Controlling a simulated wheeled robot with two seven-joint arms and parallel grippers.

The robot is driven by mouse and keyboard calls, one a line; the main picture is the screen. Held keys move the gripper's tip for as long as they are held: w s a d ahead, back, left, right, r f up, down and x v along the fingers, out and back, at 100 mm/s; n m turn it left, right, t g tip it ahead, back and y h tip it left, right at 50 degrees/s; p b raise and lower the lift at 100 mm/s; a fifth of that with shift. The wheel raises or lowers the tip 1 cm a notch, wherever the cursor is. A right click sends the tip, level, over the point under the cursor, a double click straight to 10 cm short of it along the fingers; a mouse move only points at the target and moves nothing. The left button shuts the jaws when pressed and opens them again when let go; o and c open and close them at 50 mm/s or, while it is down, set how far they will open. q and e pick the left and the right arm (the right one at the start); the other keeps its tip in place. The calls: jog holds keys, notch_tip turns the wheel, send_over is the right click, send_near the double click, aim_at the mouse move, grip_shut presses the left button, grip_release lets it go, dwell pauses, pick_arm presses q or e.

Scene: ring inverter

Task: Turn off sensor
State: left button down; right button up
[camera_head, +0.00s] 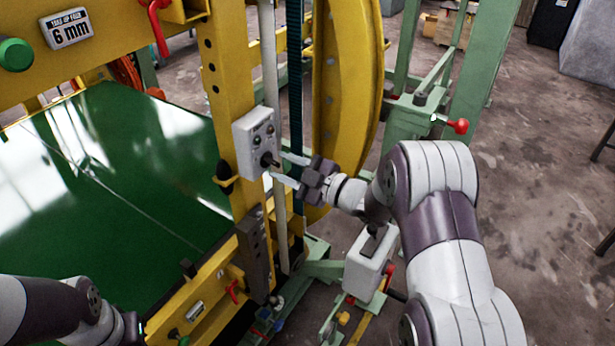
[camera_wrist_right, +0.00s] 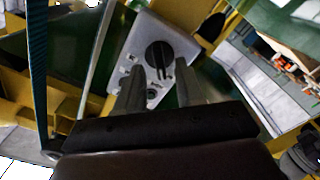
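A light grey control box (camera_head: 249,135) is mounted on the yellow upright of the machine, with small indicators at its top and a black rotary knob (camera_head: 267,160) low on its face. In the right wrist view the box (camera_wrist_right: 184,44) fills the upper middle, with the round knob (camera_wrist_right: 158,55) on it. My right gripper (camera_head: 279,167) is in front of the knob. Its two fingers (camera_wrist_right: 160,75) are apart, one on each side of the knob's lower part; I cannot tell whether they touch it. My left forearm shows at the lower left of the head view; its fingers are out of view.
The yellow machine frame surrounds a green sheet (camera_head: 110,190) on the left. A yellow curved guard (camera_head: 345,80) stands just behind my right gripper. A white box (camera_head: 366,265) on a green stand is below my right wrist. Open floor (camera_head: 550,150) lies to the right.

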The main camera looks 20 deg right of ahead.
jog(key=b+v, duration=0.2)
jog(key=v, duration=0.9)
